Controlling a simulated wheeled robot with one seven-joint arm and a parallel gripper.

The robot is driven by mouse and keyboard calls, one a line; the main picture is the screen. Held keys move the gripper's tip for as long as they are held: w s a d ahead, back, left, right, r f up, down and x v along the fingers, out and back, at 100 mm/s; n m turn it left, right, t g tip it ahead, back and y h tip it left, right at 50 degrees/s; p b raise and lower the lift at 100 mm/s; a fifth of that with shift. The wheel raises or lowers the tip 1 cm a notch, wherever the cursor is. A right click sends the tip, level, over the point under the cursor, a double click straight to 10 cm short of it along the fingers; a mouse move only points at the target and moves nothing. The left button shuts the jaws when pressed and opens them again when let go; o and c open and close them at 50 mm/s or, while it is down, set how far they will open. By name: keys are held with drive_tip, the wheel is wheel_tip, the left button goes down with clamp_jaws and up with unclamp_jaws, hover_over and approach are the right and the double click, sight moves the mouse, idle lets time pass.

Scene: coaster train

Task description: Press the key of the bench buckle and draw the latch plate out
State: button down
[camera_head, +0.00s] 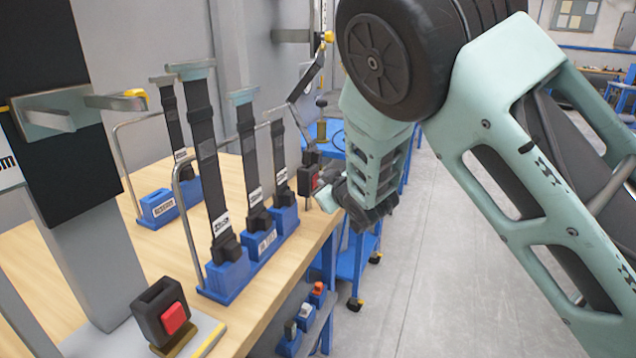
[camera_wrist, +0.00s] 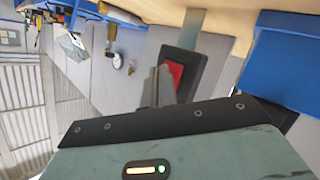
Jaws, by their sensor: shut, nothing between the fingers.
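A black buckle with a red key (camera_head: 315,181) stands at the far right edge of the wooden bench, under a dark strap. My gripper (camera_head: 328,192) is right beside it, on its right side. In the wrist view the shut grey fingers (camera_wrist: 158,88) overlap the left edge of the red key (camera_wrist: 176,74), which is set in the black buckle (camera_wrist: 196,74). I cannot tell whether they touch the key.
Another black buckle with a red key (camera_head: 175,318) stands empty on a plate at the near left. Several straps with black buckles in blue bases (camera_head: 228,278) line the bench (camera_head: 262,296). A blue cart (camera_head: 352,262) is beyond; the grey floor to the right is clear.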

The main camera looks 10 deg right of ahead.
drive_tip(key=shift+s+d, duration=0.55)
drive_tip(key=shift+d, duration=0.15)
drive_tip(key=s+d, duration=0.1)
drive_tip(key=d, duration=0.1)
drive_tip(key=s+d+b, duration=0.1)
drive_tip(key=s+d, duration=0.1)
idle(0.6)
idle(0.5)
